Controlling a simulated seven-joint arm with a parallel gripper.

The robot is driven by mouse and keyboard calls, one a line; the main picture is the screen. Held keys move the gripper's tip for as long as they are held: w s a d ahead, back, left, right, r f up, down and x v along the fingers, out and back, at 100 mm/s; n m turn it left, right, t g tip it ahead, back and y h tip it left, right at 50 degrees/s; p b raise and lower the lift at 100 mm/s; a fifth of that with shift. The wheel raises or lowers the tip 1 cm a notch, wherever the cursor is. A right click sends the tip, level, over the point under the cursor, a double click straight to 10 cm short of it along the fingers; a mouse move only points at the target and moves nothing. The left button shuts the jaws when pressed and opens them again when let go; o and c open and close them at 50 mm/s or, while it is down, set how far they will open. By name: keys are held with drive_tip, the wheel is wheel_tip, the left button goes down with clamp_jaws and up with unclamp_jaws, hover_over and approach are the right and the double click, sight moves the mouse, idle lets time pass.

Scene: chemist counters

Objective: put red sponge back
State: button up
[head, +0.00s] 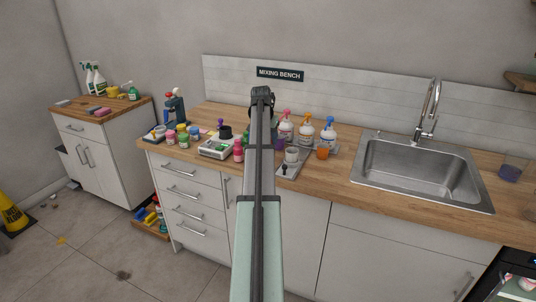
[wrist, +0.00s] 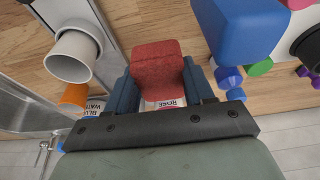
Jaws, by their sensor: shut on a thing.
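In the wrist view a red sponge (wrist: 157,62) sits between the two dark blue fingers of my gripper (wrist: 158,84), which is shut on it. The sponge appears above the wooden worktop. In the head view my own arm covers the gripper and the sponge. A side cabinet (head: 130,108) stands at the left, with a pink sponge (head: 103,112) and other small sponges along its front edge.
On the mixing bench, spray bottles (head: 306,130) stand right of my arm and several small bottles (head: 182,136) stand left. A white cup (wrist: 72,55) and a blue object (wrist: 238,28) flank the gripper. The sink (head: 420,165) is at the right.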

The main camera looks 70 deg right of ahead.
drive_tip(key=shift+f, duration=3.5)
drive_tip(key=shift+f, duration=0.1)
drive_tip(key=o, duration=1)
drive_tip(key=v, duration=1.2)
drive_tip(key=shift+w, duration=0.1)
